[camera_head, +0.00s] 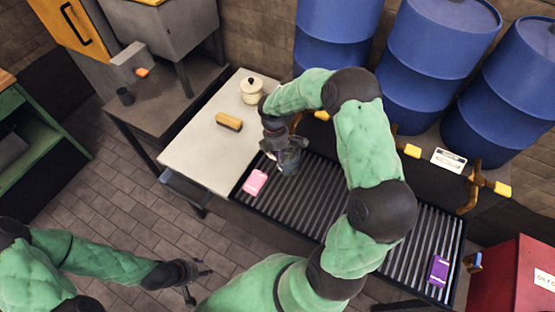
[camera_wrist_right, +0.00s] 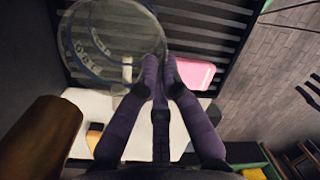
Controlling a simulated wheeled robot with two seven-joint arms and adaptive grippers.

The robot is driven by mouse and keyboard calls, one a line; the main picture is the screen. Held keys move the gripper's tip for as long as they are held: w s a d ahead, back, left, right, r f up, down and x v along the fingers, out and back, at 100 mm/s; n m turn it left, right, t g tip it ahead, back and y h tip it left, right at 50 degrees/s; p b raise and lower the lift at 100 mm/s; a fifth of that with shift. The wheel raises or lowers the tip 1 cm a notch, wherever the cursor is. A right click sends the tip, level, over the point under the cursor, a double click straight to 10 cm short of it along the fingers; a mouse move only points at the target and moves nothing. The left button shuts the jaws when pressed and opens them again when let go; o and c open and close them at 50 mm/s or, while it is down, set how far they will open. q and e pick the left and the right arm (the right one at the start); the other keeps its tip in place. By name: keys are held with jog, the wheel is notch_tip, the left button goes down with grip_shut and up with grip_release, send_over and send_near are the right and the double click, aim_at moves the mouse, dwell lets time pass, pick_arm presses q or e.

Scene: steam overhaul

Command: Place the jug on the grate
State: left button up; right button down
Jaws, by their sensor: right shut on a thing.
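The jug (camera_head: 291,158) is clear glass with markings on its side. It shows large at the upper left of the right wrist view (camera_wrist_right: 112,40). My right gripper (camera_head: 281,146) is shut on the jug, with its fingers (camera_wrist_right: 161,72) at the jug's near side; the exact grip is partly hidden. The jug is over the left end of the dark slatted grate (camera_head: 318,208); I cannot tell whether it touches the bars. My left gripper (camera_head: 198,279) is open and empty above the floor, lower left of the grate.
A pink block (camera_head: 255,182) lies at the grate's left end, close to the jug. A purple item (camera_head: 438,269) lies at the right end. A brush (camera_head: 229,122) and a cream pot (camera_head: 252,91) stand on the pale counter (camera_head: 205,155). Blue barrels (camera_head: 425,60) stand behind.

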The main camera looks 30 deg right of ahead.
pick_arm(q)
jog(key=shift+w+a+f+b, duration=0.3)
jog(key=shift+a+f, duration=0.2)
jog(key=shift+f, duration=0.15)
pick_arm(e)
jog(key=shift+w+f, duration=0.1)
jog(key=shift+f, duration=0.7)
pick_arm(q)
jog(key=shift+s+d, duration=0.1)
pick_arm(e)
jog(key=shift+f, duration=0.15)
jog(key=c, duration=1.4)
grip_release()
